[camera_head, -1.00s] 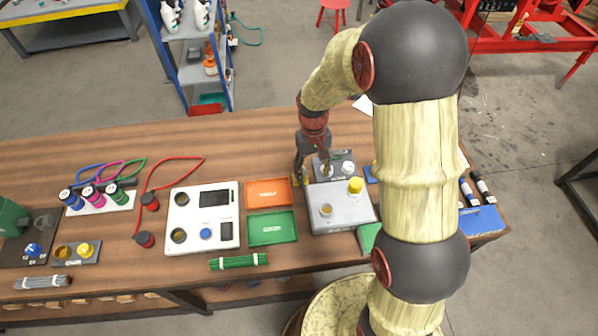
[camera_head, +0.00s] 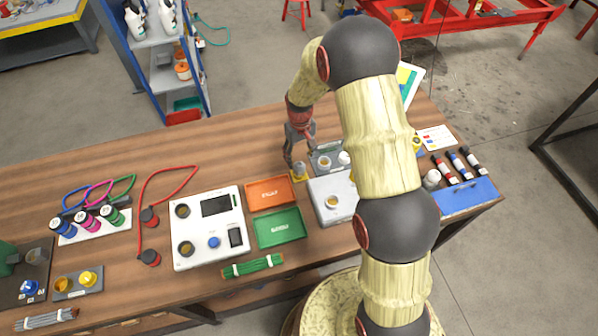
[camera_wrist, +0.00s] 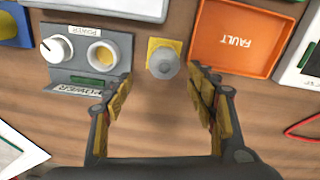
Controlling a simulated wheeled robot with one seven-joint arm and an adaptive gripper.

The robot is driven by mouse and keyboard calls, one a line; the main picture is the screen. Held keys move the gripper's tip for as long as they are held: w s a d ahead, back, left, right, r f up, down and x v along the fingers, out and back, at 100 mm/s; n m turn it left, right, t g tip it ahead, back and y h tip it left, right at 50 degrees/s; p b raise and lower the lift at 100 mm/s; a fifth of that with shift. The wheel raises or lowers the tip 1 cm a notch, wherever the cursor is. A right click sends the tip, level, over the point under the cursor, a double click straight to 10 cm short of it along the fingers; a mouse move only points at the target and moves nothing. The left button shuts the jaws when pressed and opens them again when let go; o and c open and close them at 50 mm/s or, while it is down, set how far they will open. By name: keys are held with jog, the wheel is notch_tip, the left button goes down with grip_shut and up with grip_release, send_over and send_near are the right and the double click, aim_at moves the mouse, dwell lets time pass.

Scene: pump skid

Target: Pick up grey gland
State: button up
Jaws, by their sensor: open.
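The grey gland (camera_wrist: 163,63) is a small round grey piece standing on a yellow square base (camera_wrist: 152,44). In the wrist view it lies just beyond my fingertips, between their lines. In the head view the gland (camera_head: 299,167) is small, on the wooden table left of a grey panel (camera_head: 320,158). My gripper (camera_wrist: 163,84) is open and empty, with one finger on each side of the picture. In the head view my gripper (camera_head: 300,156) is low over the table near the gland, and the exact gap is hard to tell.
The grey POWER panel (camera_wrist: 87,58) with a white knob stands close to the left finger. The orange FAULT tray (camera_wrist: 240,36) is close on the right. In the head view a green tray (camera_head: 279,229) and a white device (camera_head: 207,252) lie nearby.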

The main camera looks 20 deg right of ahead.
aim_at(299, 164)
jog(key=f, duration=0.3)
jog(key=s+f, duration=0.1)
jog(key=shift+a+f+b, duration=0.15)
jog(key=shift+a+b, duration=0.15)
jog(key=shift+w+f, duration=0.1)
jog(key=shift+f, duration=0.25)
jog(key=shift+c, duration=0.2)
jog(key=c, duration=1.3)
jog(key=shift+r, duration=0.15)
